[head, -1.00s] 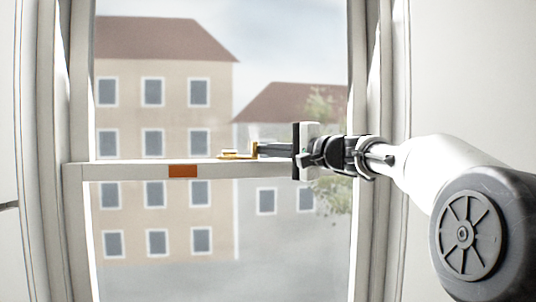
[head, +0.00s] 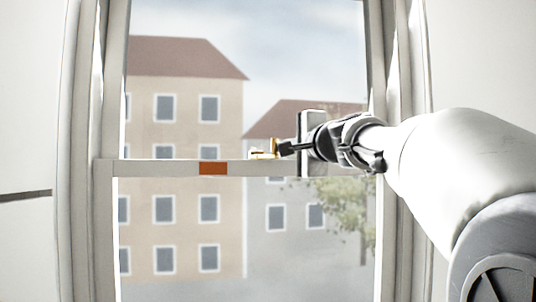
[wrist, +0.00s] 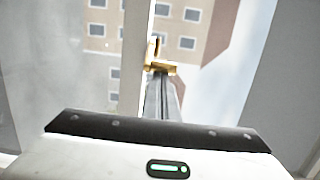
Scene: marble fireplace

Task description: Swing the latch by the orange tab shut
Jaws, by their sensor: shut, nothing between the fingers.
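A small brass latch (head: 262,154) sits on top of the white window rail, right of the orange tab (head: 212,168) on the rail's front face. An upright brass part (head: 273,146) stands at the latch's right end. My gripper (head: 284,147) reaches in from the right with its dark fingers shut and empty. Their tips are right beside the upright brass part; I cannot tell whether they touch it. In the wrist view the brass latch (wrist: 160,66) lies just beyond the fingertips (wrist: 160,78), which partly cover its near side.
The white window frame (head: 105,220) stands at the left, and another upright (head: 390,200) at the right. The glass (head: 310,60) above the rail shows buildings behind. My arm fills the right side.

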